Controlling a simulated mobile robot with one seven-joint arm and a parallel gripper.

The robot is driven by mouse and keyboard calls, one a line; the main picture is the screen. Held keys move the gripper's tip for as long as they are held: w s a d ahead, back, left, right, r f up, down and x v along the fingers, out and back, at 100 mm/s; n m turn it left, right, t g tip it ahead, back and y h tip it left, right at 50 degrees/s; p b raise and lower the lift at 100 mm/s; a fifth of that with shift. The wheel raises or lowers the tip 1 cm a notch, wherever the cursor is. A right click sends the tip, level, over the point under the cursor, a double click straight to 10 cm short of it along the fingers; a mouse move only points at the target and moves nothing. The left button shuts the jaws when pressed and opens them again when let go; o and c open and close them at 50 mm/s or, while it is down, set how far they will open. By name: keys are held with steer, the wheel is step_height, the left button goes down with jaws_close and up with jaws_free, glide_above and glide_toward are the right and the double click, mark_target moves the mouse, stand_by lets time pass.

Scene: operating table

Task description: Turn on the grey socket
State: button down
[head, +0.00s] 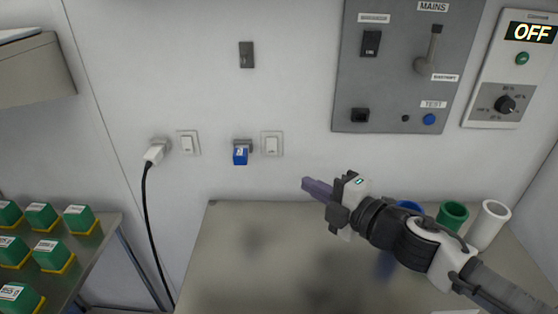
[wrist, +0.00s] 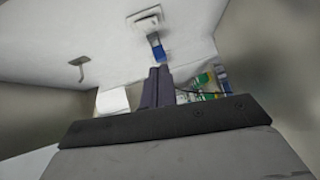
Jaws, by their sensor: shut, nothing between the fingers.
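A grey socket (head: 242,143) is on the white wall, with a blue plug (head: 240,156) in front of it. A white rocker switch (head: 271,144) sits just to its right. In the wrist view a pale wall fitting (wrist: 145,20) and a blue block (wrist: 158,51), which looks like the plug, are beyond my fingertips. My gripper (head: 306,187) is shut and empty, its purple-grey fingers pointing left over the table, to the right of and lower in the picture than the switch. The fingers also show in the wrist view (wrist: 158,75), apart from the wall fitting. The switch's position is too small to tell.
A second socket with a white plug (head: 154,152) and black cable has its own switch (head: 188,143). A grey mains panel (head: 390,90) and an "OFF" dial box (head: 503,90) are at right. Cups (head: 488,224) stand behind my arm. The table (head: 225,270) is clear at left.

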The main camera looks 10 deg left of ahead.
steer(key=p, duration=0.3)
glide_toward(267, 153)
steer(key=s+a, duration=0.1)
steer(key=a, duration=0.3)
steer(key=w, duration=0.1)
steer(key=w+p, duration=0.1)
steer(key=w+a, duration=0.1)
steer(key=w, duration=0.1)
steer(key=shift+f, duration=0.25)
steer(key=shift+a, duration=0.1)
